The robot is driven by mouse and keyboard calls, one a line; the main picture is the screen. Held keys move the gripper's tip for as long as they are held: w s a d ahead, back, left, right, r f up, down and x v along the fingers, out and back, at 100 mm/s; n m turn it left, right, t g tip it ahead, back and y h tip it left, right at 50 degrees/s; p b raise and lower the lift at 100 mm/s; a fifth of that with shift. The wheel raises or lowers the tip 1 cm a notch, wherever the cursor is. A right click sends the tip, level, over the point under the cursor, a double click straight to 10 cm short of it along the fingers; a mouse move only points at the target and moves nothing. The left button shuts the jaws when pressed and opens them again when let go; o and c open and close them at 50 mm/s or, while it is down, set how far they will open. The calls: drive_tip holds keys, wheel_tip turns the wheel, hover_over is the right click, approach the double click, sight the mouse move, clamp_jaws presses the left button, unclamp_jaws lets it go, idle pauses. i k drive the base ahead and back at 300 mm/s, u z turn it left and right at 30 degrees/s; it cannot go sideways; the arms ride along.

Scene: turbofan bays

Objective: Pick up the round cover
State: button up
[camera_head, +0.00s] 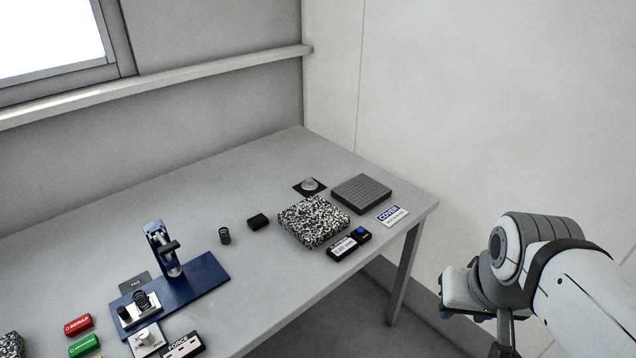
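A small round silver-grey piece (310,184), which looks like the round cover, sits on a black square pad (297,188) toward the back right of the table. A white and blue card reading "COVER" (391,215) lies at the right table edge, in front of a dark grey gridded block (362,193). My arm is at the right, off the table. My gripper (503,342) shows only partly at the lower edge of the picture, well away from the round piece. Its fingers are not clear enough to judge.
A black-and-white speckled block (314,220) stands in front of the round piece. A labelled box with a blue button (349,244) is near the front edge. A blue press fixture (205,273), a spring (224,236) and a black block (258,221) are further left. The back left tabletop is clear.

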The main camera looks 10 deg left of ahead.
sight(309, 185)
drive_tip(key=z, duration=0.05)
drive_tip(key=i, duration=1.3)
drive_tip(key=u, duration=0.65)
